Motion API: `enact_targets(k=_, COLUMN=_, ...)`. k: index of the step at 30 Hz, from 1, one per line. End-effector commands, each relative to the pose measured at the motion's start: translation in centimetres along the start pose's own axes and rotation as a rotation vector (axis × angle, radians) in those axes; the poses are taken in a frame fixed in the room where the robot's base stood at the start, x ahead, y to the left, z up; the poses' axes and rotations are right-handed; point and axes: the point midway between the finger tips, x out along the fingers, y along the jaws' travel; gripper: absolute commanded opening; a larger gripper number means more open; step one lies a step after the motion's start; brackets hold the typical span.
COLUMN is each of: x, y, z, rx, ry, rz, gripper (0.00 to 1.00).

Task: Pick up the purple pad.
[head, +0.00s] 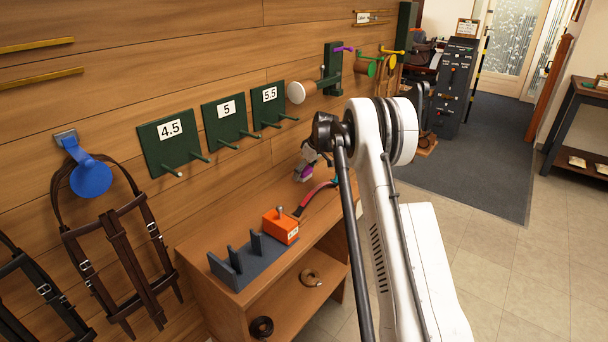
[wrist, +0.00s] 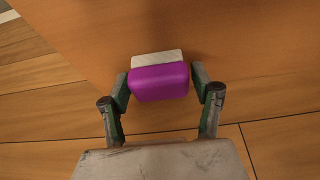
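The purple pad (wrist: 160,84) lies near the middle of the wrist view, with a pale, white-ish strip (wrist: 157,58) along its far side. My gripper (wrist: 160,90) has one finger on each side of the pad. Narrow gaps seem to show between the fingers and the pad's ends. In the head view the purple pad (head: 305,172) shows small at the far end of the wooden bench, right by my gripper (head: 312,158), which partly hides it.
The wooden bench (head: 222,298) stands against the plank wall. An orange block (head: 279,226), a dark grey rack (head: 236,272) with upright posts and a red-and-black curved tool (head: 317,195) are on its top. Green peg boards (head: 171,152) hang above.

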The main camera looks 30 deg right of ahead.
Motion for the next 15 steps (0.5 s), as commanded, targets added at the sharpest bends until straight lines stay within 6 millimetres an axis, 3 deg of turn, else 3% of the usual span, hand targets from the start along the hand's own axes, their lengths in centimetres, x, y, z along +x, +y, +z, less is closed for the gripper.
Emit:
enact_targets(k=1, x=-0.01, y=0.01, z=0.0, rx=0.0, ry=0.0, rz=0.0, gripper=0.53)
enact_targets(k=7, x=-0.03, y=0.01, z=0.0, rx=0.0, ry=0.0, rz=0.0, gripper=0.26)
enact_targets(k=15, x=-0.11, y=0.01, z=0.0, rx=0.0, ry=0.0, rz=0.0, gripper=0.24)
